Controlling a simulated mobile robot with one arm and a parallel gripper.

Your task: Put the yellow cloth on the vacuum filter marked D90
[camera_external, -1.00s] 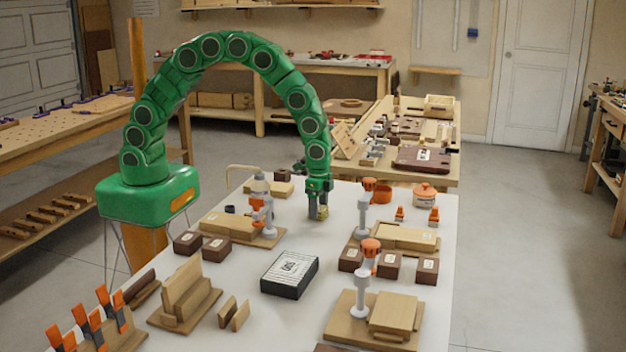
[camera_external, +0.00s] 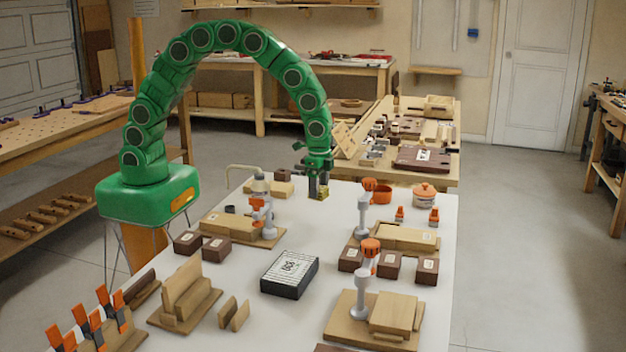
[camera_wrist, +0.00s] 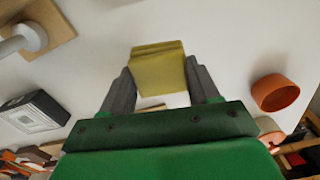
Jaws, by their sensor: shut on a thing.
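My gripper (camera_external: 319,189) is shut on the yellow cloth (camera_external: 323,196) and holds it above the far part of the white table. In the wrist view the folded cloth (camera_wrist: 158,70) sits between the two grey fingers of my gripper (camera_wrist: 161,84). A flat black box with a white, lined label (camera_external: 289,275) lies on the table, nearer the camera and left of my gripper. It looks like the vacuum filter, but I cannot read its marking surely. This box also shows at the left of the wrist view (camera_wrist: 34,117), with nothing on top.
Clamps on wooden boards stand on both sides, one left (camera_external: 262,205) and one right (camera_external: 363,213). Small brown blocks (camera_external: 388,265) surround the box. An orange bowl (camera_external: 381,192) and a lidded pot (camera_external: 424,195) stand at the far right. The table between gripper and box is clear.

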